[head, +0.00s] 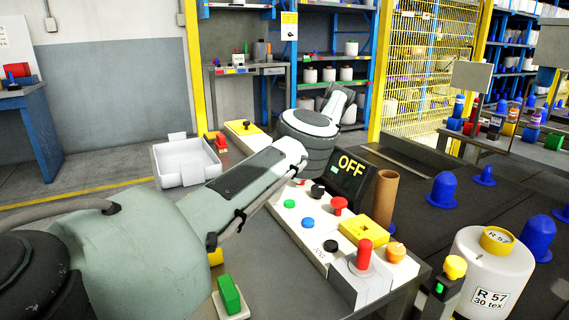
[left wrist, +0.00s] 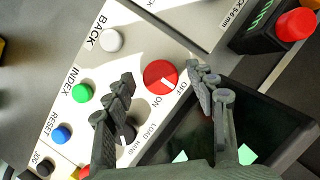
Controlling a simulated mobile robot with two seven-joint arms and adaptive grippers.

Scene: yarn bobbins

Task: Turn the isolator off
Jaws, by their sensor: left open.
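The isolator is a red round knob (left wrist: 156,71) on the white control panel (head: 296,228), with ON and OFF printed beside it in the left wrist view. A pale mark on the knob seems to lie on the OFF side. My left gripper (left wrist: 161,74) is open, with one finger on each side of the knob in the picture; whether they touch it I cannot tell. The dark display (head: 350,173) at the panel's back reads OFF. My right gripper is not in view.
A brown tube (head: 384,198) stands right of the display. A white tray (head: 182,164) lies left. A yarn bobbin (head: 480,262) stands right.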

